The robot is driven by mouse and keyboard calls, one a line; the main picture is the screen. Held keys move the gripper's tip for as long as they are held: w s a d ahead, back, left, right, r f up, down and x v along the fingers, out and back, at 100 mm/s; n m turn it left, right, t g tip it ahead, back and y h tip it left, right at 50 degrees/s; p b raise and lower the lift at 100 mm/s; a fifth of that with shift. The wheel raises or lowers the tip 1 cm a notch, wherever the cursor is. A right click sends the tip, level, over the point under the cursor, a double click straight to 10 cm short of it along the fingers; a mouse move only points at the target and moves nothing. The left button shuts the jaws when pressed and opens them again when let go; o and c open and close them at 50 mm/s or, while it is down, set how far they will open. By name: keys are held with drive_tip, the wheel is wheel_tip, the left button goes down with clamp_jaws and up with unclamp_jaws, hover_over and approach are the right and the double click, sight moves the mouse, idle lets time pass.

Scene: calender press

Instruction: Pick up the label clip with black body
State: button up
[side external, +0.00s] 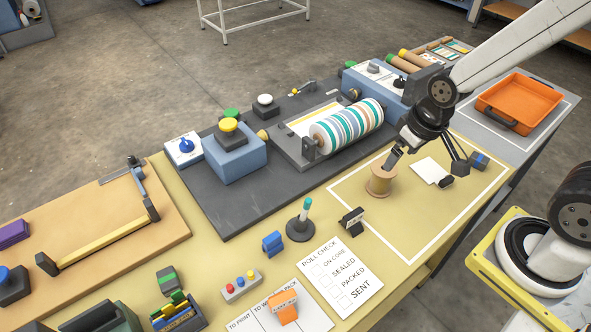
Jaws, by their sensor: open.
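A small black clip-like piece with a white label face (351,221) stands upright on the yellow table, just left of the white-outlined area. It appears to be the label clip with black body. My gripper (426,165) is open and empty, with its fingers spread wide above the outlined area, to the right of and beyond this clip. The left finger is close to a wooden spool (380,182); I cannot tell whether they touch. A white card (428,170) lies below the gripper. A small dark piece (446,183) is at the card's edge, its identity unclear.
A blue clip-like block (272,243), a pen stand (300,229) and a roll check sheet (340,276) are near the black clip. An orange labelled piece (283,308) sits at the front. The striped roller press (346,124) stands behind. The outlined area's front part is clear.

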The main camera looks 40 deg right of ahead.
drive_tip(key=s+f+n+g+h, duration=0.2)
drive_tip(key=s+f+n+g, duration=0.2)
drive_tip(key=s+f+g, duration=0.15)
drive_tip(key=n+t, duration=2.1)
drive_tip(key=n, duration=1)
approach(352, 220)
drive_tip(key=w+d, duration=0.1)
drive_tip(key=w+d+r, duration=0.1)
drive_tip(key=w, duration=0.1)
drive_tip(key=shift+w+d+r, duration=0.15)
drive_tip(key=shift+d, duration=0.2)
drive_tip(key=shift+a+f+y, duration=0.3)
drive_tip(key=shift+a+y, duration=0.05)
drive_tip(key=shift+y, duration=0.15)
